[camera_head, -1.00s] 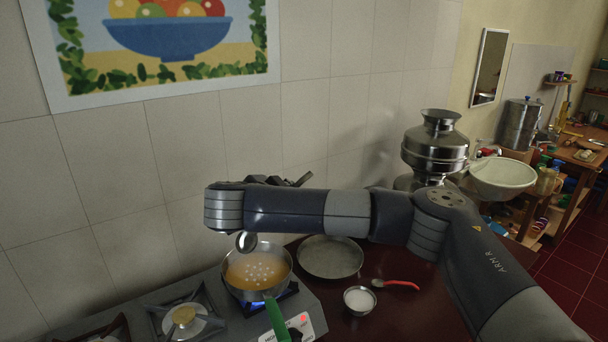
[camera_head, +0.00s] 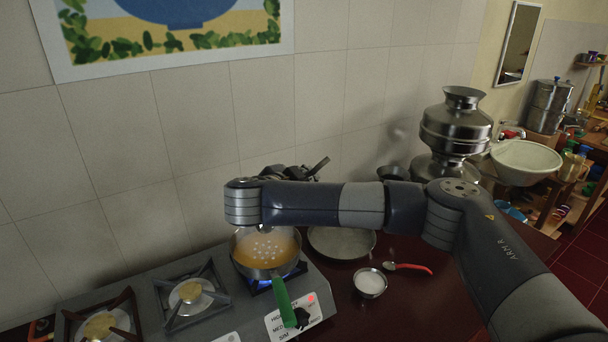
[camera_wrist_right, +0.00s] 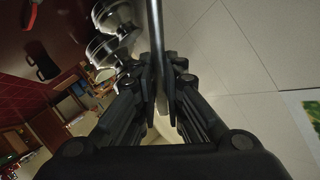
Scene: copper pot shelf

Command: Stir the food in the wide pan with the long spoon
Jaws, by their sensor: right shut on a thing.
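The wide pan (camera_head: 238,258) with a green handle (camera_head: 282,301) stands on the lit right burner of the stove. It holds orange food (camera_head: 267,248) with white bits in the middle. My right gripper (camera_wrist_right: 163,80) is shut on the metal handle of the long spoon (camera_wrist_right: 157,24) in the right wrist view. In the head view this gripper (camera_head: 292,173) is mostly hidden behind my right forearm, above and behind the pan. The spoon's lower end is mostly hidden by the arm at the pan's back side; I cannot tell whether it touches the food. My left gripper is not in view.
An empty round metal dish (camera_head: 340,243) lies right of the pan. A small bowl of white stuff (camera_head: 370,282) and a red-handled spoon (camera_head: 408,267) are on the counter. A tall metal vessel (camera_head: 455,130) stands at the back right. Two unlit burners are left of the pan.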

